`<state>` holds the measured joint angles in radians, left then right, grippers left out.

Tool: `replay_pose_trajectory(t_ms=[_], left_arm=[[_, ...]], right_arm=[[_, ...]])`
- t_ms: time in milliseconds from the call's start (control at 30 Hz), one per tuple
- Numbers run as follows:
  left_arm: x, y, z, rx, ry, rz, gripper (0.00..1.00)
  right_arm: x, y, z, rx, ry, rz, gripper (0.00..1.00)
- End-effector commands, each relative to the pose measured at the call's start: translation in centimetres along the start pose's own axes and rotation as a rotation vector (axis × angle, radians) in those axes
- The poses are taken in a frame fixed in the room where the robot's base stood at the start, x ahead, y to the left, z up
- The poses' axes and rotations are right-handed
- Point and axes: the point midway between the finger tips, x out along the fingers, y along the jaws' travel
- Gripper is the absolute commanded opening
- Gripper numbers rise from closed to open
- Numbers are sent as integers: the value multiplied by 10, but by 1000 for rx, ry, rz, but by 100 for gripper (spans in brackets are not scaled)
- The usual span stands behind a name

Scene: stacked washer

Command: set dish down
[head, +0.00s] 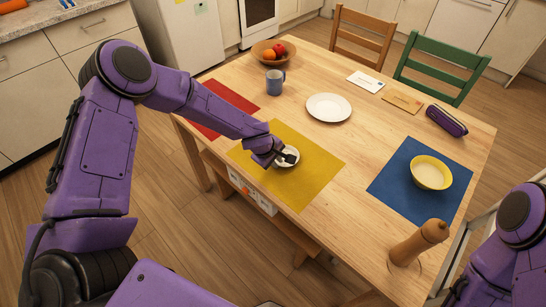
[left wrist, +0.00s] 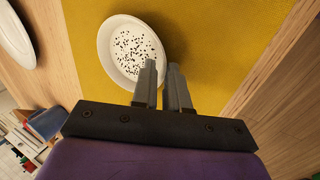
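A small white dish (head: 290,160) with dark specks inside is at the yellow placemat (head: 312,172) on the wooden table. In the left wrist view the dish (left wrist: 120,50) appears level over the yellow cloth; I cannot tell whether its base touches it. My left gripper (head: 287,156) is at the dish's near rim. Its two fingers (left wrist: 162,68) are close together with the rim between them, one finger inside the dish and one outside, so it looks shut on the rim. My right arm shows at the lower right, but its gripper is out of view.
A white plate (head: 329,107), blue mug (head: 275,82) and fruit bowl (head: 270,55) stand farther back. A red placemat (head: 222,108) is to the left. A yellow bowl (head: 431,173) is on a blue placemat (head: 402,183), with a pepper mill (head: 418,243) nearer me.

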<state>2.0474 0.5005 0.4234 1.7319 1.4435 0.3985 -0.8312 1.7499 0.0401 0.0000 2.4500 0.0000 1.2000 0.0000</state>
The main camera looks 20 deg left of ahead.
Motion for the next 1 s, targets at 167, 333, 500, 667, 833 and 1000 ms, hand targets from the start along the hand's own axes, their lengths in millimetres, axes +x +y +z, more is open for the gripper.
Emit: replay_pose_trajectory(t_ms=[167,333,500,667,833,1000], left_arm=[[-42,3,0,-2,-1,6,14],[-85,2,0,-3,-1,5,14],[-111,1,0,-1,0,2,14],[-117,0,0,0,0,1,14],[-112,-9,1,9,10,-22,14],[-62,-130,3,177,186,-284,14]], right_arm=[[-4,0,-2,0,0,0,80],[-9,1,-4,0,0,0,80],[-12,1,-5,0,0,0,80],[-12,1,-5,0,0,0,80],[-12,1,-5,0,0,0,80],[-12,1,-5,0,0,0,80]])
